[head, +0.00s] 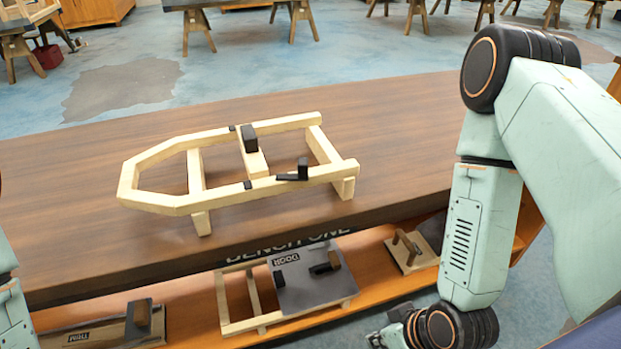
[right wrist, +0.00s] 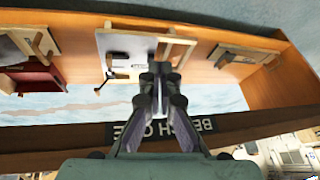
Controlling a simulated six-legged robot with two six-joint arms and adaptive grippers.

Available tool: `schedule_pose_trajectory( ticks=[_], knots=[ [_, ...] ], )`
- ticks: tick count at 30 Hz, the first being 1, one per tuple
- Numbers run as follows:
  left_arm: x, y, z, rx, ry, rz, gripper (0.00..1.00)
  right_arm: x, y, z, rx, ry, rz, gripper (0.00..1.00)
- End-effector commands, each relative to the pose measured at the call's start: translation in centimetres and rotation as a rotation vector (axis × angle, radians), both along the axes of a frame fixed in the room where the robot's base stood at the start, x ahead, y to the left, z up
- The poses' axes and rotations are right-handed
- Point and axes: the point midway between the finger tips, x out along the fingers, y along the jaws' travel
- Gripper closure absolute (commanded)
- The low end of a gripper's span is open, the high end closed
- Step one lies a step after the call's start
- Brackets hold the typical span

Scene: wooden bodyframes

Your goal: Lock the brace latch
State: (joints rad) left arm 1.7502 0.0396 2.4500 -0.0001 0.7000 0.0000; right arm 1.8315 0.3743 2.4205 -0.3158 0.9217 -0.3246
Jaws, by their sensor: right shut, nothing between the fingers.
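A pale wooden bodyframe (head: 185,202), pointed at its left end, stands on the bench. A brace (head: 254,163) lies between its rails, with an upright black block (head: 250,138) on it. A black latch (head: 297,173) with an upright knob sits on the near rail, right of the brace; its flat arm points left, apart from a small black plate (head: 248,184). My right gripper (head: 377,340) is low in front of the bench, well away from the latch; its fingers (right wrist: 159,75) are together and empty in the right wrist view. My left gripper is out of view.
The dark wooden bench (head: 90,225) is clear around the frame. Its lower shelf (head: 190,327) holds a grey door panel (head: 308,288) on a wooden frame, a trim panel (head: 85,335) and a small handled board (head: 412,256). The bench edge lies between my right gripper and the bodyframe.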

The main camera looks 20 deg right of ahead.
Motion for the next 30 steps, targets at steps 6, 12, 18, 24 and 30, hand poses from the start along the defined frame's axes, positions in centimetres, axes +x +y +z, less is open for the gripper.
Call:
schedule_pose_trajectory(
  ticks=[6, 12, 18, 24, 30],
  knots=[
    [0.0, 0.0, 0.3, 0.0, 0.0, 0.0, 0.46, 5.2, 0.6, 3.8, -0.065, -0.357, 0.286, 1.0],
    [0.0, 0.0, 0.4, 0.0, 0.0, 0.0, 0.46, 8.6, 1.0, 7.7, -0.21, -0.675, 0.511, 1.0],
    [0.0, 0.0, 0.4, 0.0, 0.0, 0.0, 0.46, 10.7, 1.2, 11.9, -0.417, -0.969, 0.692, 1.0],
    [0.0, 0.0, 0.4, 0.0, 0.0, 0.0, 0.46, 11.7, 1.6, 15.8, -0.672, -1.222, 0.834, 1.0],
    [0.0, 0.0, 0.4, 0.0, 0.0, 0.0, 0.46, 12.0, 1.9, 18.8, -0.933, -1.394, 0.936, 1.0]
  ],
)
